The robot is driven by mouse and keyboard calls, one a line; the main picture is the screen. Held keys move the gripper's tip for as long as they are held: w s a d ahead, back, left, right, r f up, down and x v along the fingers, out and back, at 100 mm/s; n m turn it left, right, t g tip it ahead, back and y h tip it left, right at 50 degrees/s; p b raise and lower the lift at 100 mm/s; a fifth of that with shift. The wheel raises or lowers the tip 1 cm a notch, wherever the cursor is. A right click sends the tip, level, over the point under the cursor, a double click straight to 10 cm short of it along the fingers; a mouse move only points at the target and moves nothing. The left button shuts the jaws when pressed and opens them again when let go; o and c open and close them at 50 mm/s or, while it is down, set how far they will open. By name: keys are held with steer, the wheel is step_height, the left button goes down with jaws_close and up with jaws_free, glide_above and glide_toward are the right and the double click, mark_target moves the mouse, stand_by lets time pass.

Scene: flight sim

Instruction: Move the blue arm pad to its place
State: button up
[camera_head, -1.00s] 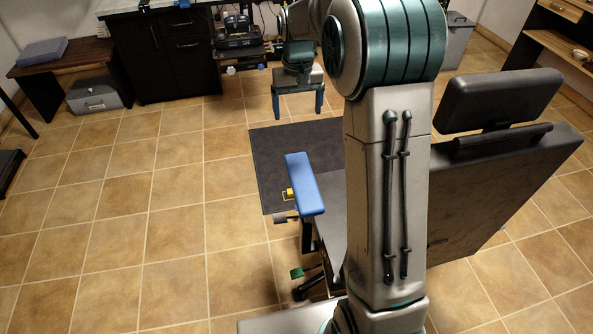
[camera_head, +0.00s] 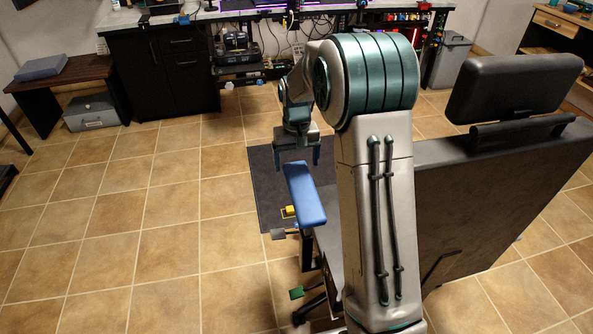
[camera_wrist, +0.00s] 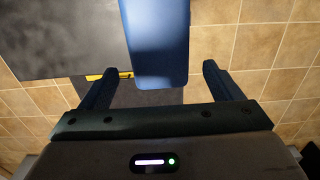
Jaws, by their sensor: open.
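The blue arm pad (camera_head: 304,193) is a long flat block at the left side of a dark chair (camera_head: 480,180). It lies above a dark mat (camera_head: 262,178). My gripper (camera_head: 296,163) is open and empty, just beyond the pad's far end in the head view. In the wrist view the pad (camera_wrist: 156,45) reaches in from the top, with its near end in line with the gap between the two fingers of my gripper (camera_wrist: 158,80). I see no contact between the fingers and the pad. How far they stand above it is hard to tell.
A yellow part (camera_head: 289,211) sits beside the pad's lower left edge. The chair's large back and headrest (camera_head: 515,87) stand to the right of my arm. A dark cabinet and workbench (camera_head: 165,75) are at the back. The tiled floor at left is clear.

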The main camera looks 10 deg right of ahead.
mark_target(297, 169)
steer(key=shift+f, duration=1.55)
steer(key=shift+c, duration=0.3)
steer(key=c, duration=1.3)
step_height(297, 169, down, 6)
steer(key=b, duration=0.2)
steer(key=shift+f+b, duration=0.25)
steer(key=shift+b, duration=0.1)
steer(key=shift+c, duration=0.2)
steer(key=o, duration=1)
steer(key=shift+s, duration=0.1)
steer(key=o, duration=0.4)
